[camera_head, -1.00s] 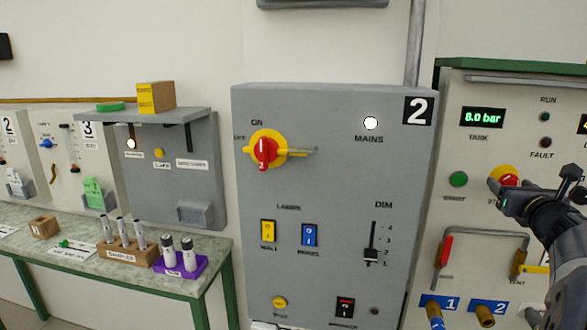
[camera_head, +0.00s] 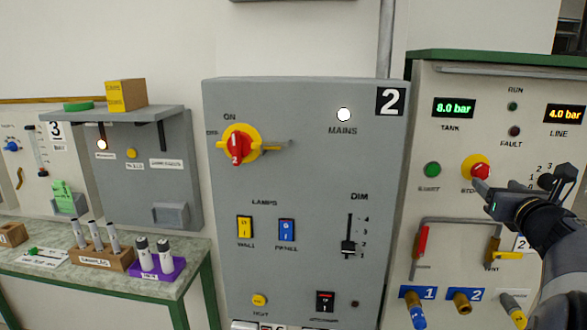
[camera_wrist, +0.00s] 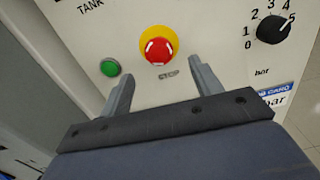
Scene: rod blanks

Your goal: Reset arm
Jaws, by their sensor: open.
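My gripper (camera_head: 484,193) is at the right, in front of the compressor panel (camera_head: 452,135), just below the red stop button (camera_head: 479,170). In the wrist view my gripper (camera_wrist: 162,82) is open and empty, its two fingers apart. The red stop button (camera_wrist: 159,48) on its yellow collar shows beyond and between the fingertips. A green start button (camera_wrist: 110,68) is beside the left finger. Whether a fingertip touches the panel cannot be told.
A black pressure knob (camera_wrist: 273,27) is right of my fingers. Pipes and valves (camera_head: 422,240) stick out below. The grey mains panel (camera_head: 300,185) stands left of it, and a bench (camera_head: 190,275) with rod holders is farther left.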

